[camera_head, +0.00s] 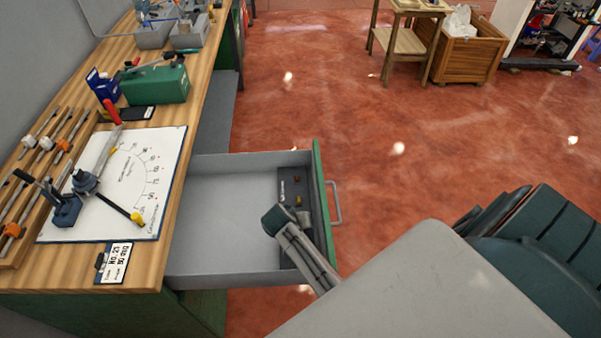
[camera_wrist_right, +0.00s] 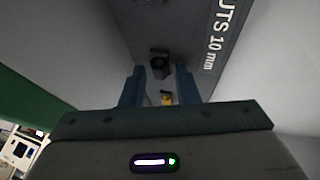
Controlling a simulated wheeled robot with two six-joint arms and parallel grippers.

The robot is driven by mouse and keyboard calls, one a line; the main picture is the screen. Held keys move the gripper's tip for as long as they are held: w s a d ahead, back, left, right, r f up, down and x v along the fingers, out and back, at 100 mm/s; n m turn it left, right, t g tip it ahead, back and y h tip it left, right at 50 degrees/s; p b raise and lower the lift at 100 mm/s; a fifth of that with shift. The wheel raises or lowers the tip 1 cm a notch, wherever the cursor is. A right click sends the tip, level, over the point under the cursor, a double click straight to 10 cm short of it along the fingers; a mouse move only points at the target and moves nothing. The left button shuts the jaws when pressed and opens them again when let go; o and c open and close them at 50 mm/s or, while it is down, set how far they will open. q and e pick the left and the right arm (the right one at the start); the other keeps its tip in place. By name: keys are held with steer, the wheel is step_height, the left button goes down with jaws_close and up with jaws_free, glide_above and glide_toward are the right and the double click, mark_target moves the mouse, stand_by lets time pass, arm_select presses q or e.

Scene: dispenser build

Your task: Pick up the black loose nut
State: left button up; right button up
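The black loose nut (camera_wrist_right: 160,66) lies on the grey tray floor in the right wrist view, near a dark strip lettered "UTS 10 mm" (camera_wrist_right: 212,38). My right gripper (camera_wrist_right: 160,72) is open, with its two blue fingers apart and the nut showing in the gap near their tips. I cannot tell whether the fingers reach down around it. A small yellow piece (camera_wrist_right: 166,98) also shows between the fingers, closer to the palm. In the head view my right arm reaches into the open drawer and its wrist (camera_head: 284,222) hides the black nut. My left gripper is not in view.
The grey drawer (camera_head: 215,215) stands open from the wooden bench (camera_head: 145,260). Its right compartment holds a reddish piece (camera_head: 296,180) and a yellow piece (camera_head: 298,201). The drawer's wide left part is empty. A white dial board (camera_head: 125,190) and green toolbox (camera_head: 155,85) are on the bench.

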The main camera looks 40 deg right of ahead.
steer(key=shift+f, duration=0.2)
steer(key=shift+s, duration=0.1)
jaws_close()
